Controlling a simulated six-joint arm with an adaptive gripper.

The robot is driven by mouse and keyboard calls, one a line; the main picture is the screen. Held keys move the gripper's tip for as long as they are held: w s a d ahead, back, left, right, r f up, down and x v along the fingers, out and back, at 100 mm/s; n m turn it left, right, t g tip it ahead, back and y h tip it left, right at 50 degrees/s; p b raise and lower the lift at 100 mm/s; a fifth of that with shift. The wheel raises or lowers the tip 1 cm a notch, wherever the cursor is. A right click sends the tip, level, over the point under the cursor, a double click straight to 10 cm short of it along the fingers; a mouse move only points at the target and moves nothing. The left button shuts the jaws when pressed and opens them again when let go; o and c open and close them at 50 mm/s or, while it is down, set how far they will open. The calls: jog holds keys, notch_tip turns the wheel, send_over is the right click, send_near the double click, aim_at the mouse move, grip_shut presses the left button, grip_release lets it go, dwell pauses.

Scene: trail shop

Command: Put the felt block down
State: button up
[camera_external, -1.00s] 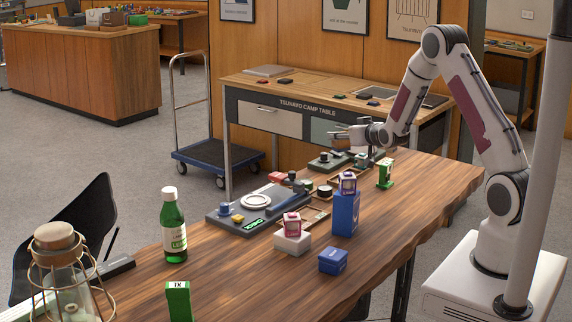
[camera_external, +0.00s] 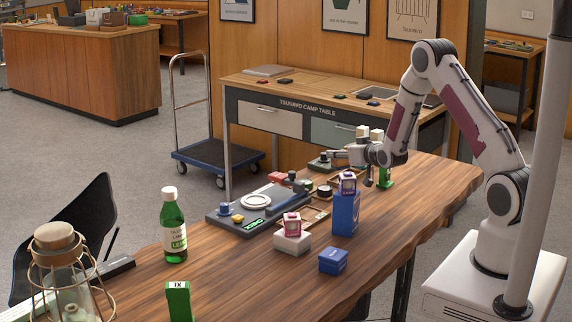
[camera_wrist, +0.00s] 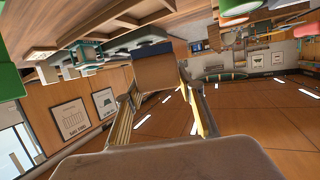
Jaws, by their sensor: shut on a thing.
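My gripper (camera_external: 345,155) reaches left, low over the far end of the wooden table (camera_external: 290,262). In the wrist view, a plain brown block (camera_wrist: 155,75) sits between the two fingers of my gripper (camera_wrist: 160,95), which are shut on it. It looks like the felt block. I cannot make it out clearly in the external view, and whether it touches the table cannot be told.
A blue box (camera_external: 345,213) with a small box on top, a small blue box (camera_external: 333,261), a white block (camera_external: 291,243) and a green bottle (camera_external: 173,228) stand nearer. Bare tabletop runs along the right side.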

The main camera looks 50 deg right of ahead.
aim_at(344, 163)
jog(key=shift+f, duration=1.85)
jog(key=shift+f, duration=0.1)
jog(key=o, duration=1.1)
jog(key=shift+s, duration=0.1)
jog(key=shift+v, duration=5.95)
